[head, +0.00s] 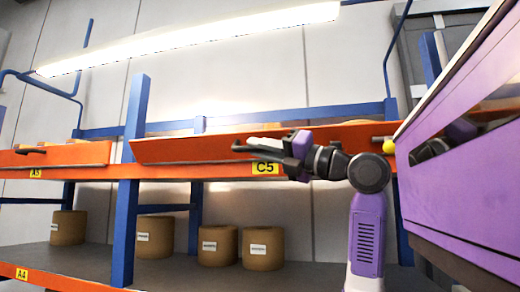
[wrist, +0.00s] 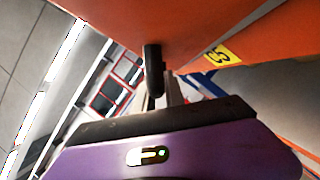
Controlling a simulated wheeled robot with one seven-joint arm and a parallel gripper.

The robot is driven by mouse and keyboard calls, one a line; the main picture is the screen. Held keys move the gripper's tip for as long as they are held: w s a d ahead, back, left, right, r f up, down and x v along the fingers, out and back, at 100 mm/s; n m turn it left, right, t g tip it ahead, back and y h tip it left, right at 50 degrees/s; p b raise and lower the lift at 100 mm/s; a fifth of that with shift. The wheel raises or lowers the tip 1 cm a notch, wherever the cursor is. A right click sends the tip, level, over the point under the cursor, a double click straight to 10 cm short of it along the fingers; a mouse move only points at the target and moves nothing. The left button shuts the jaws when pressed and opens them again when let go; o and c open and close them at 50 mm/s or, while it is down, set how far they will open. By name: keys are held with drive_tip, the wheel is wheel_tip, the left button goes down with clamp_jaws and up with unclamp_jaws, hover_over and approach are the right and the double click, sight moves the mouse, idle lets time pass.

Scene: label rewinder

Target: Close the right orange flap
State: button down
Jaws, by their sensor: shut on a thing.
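The right orange flap (head: 190,149) is a long panel on the upper shelf, above the yellow C5 label (head: 265,168). It appears to lean outward, and brown tops show just over its upper edge. My gripper (head: 270,147) is at the front of this flap, shut on its dark handle (head: 242,148). In the wrist view the flap (wrist: 210,25) fills the top, and the black handle (wrist: 153,68) is at my gripper's fingertips (wrist: 163,88). The exact contact between fingers and handle is partly hidden.
A left orange flap (head: 70,154) with its own dark handle sits beyond a blue post (head: 130,180). Several brown rolls (head: 263,248) stand on the lower shelf. A large purple-sided machine or panel (head: 460,200) fills the right side, close to my arm.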

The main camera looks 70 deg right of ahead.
sight(260, 133)
drive_tip(key=shift+a+r, duration=0.1)
drive_tip(key=shift+r, duration=0.15)
drive_tip(key=shift+r+m+g+h+p, duration=0.35)
drive_tip(key=shift+r+m, duration=0.25)
drive_tip(key=shift+m, duration=0.5)
drive_tip(key=m, duration=0.1)
drive_tip(key=d+r+m+p, duration=0.1)
drive_tip(key=shift+r+m+g+h, duration=0.2)
drive_tip(key=shift+m+g+h, duration=0.05)
drive_tip(key=shift+m+g, duration=0.15)
drive_tip(key=shift+d+r+m+g+p, duration=0.25)
drive_tip(key=shift+m+p, duration=0.15)
drive_tip(key=shift+m, duration=0.15)
drive_tip(key=shift+d+r+m+g+p, duration=0.1)
drive_tip(key=shift+r+m+g+p, duration=0.1)
drive_tip(key=shift+m+p, duration=0.25)
drive_tip(key=shift+w+d+r+m+g+h+p, duration=0.1)
drive_tip(key=shift+d+r+m+g+h+p, duration=0.2)
drive_tip(key=shift+m, duration=0.6)
drive_tip(key=shift+d+f, duration=0.1)
drive_tip(key=c, duration=1.4)
unclamp_jaws()
drive_tip(key=shift+f, duration=0.1)
